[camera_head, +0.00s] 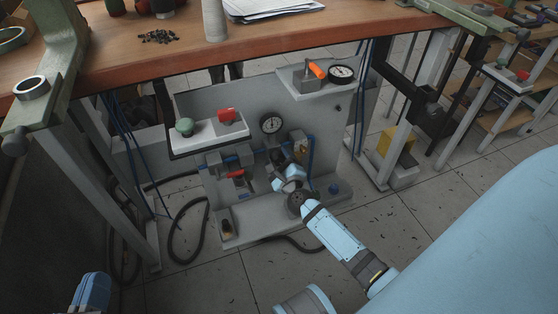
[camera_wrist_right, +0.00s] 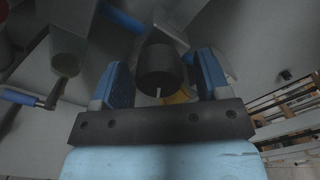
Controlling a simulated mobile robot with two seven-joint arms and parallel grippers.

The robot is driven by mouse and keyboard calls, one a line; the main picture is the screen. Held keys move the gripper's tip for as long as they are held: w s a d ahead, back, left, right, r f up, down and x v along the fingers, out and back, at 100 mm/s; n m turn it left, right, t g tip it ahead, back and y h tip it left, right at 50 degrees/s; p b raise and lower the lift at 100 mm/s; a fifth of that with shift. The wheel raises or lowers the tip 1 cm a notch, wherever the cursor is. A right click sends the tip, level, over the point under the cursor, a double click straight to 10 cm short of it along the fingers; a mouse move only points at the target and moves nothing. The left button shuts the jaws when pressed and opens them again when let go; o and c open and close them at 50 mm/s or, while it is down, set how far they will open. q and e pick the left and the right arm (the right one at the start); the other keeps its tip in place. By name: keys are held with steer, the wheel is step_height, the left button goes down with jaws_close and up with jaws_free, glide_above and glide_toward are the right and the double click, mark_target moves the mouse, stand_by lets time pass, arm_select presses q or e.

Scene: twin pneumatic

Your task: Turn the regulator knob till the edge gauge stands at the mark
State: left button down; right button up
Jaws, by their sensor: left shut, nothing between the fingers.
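The regulator knob (camera_wrist_right: 158,68) is a dark cylinder with a short white line on its near edge. In the right wrist view it sits between the two blue fingers of my right gripper (camera_wrist_right: 162,82), with visible gaps on both sides, so the gripper is open. In the head view my right gripper (camera_head: 281,184) reaches low to the back panel, and the knob cannot be made out there. A round white gauge (camera_head: 342,74) stands at the right shelf's edge; its needle is too small to read. My left gripper (camera_head: 90,292) shows partly at the bottom left, shut and away from the panel.
A second gauge (camera_head: 271,123) is on the grey panel (camera_head: 205,100). The left shelf holds a green button (camera_head: 184,126) and a red part (camera_head: 227,116). An orange-handled lever (camera_head: 316,70) is beside the edge gauge. The wooden bench (camera_head: 270,50) overhangs; black hoses (camera_head: 183,240) lie below.

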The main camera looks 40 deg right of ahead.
arm_select(q)
steer(key=shift+s+a+r+t+p, duration=0.1)
steer(key=shift+r+t+p, duration=0.5)
steer(key=shift+r+p, duration=0.6)
arm_select(e)
steer(key=v, duration=1.3)
steer(key=shift+s, duration=0.4)
arm_select(q)
steer(key=shift+r, duration=0.35)
steer(key=shift+f, duration=0.1)
